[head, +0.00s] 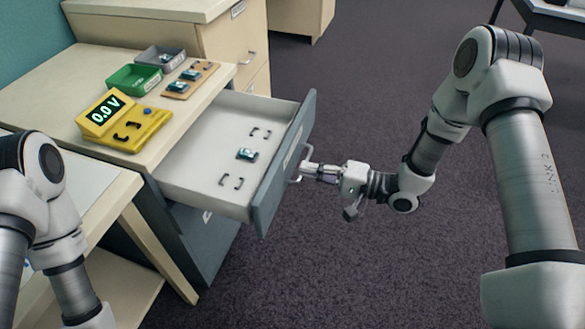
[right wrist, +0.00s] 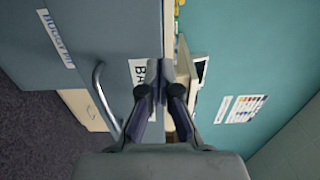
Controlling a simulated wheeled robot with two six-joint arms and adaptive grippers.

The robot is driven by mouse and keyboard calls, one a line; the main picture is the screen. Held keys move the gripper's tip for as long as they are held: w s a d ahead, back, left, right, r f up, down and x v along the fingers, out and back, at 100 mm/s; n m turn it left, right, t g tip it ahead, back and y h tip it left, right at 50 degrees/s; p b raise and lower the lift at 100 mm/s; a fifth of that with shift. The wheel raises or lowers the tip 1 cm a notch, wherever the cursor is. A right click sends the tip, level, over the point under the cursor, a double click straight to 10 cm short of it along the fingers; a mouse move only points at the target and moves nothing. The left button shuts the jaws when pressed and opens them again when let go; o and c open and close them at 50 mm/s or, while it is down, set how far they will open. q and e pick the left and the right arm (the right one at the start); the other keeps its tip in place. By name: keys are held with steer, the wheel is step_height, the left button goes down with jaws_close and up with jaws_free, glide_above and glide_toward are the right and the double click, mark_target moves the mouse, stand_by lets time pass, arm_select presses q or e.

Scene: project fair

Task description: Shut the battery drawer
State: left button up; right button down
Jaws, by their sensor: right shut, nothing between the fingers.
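The battery drawer (head: 202,156) is pulled out from the grey cabinet under the desk. Its grey front panel (head: 268,197) faces right and has a white label and a bar handle (head: 297,179); the handle also shows in the right wrist view (right wrist: 106,100). One small teal battery (head: 246,154) lies inside among black clip marks. My right gripper (head: 306,169) is shut and empty at the outer side of the front panel, beside the handle. In the right wrist view its fingertips (right wrist: 159,72) overlap the label; whether they touch the panel is unclear. My left gripper is out of view.
On the desk top (head: 60,78) stand a yellow meter reading 0.0 V (head: 125,125), a green tray (head: 134,77), a grey tray (head: 158,58) and a wooden board with parts (head: 190,79). A beige cabinet (head: 228,45) stands behind. The carpet on the right is clear.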

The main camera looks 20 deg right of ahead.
mark_target(281, 163)
steer(key=x, duration=0.4)
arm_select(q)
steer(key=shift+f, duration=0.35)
arm_select(e)
steer(key=shift+w+a, duration=0.1)
steer(key=shift+a, duration=0.1)
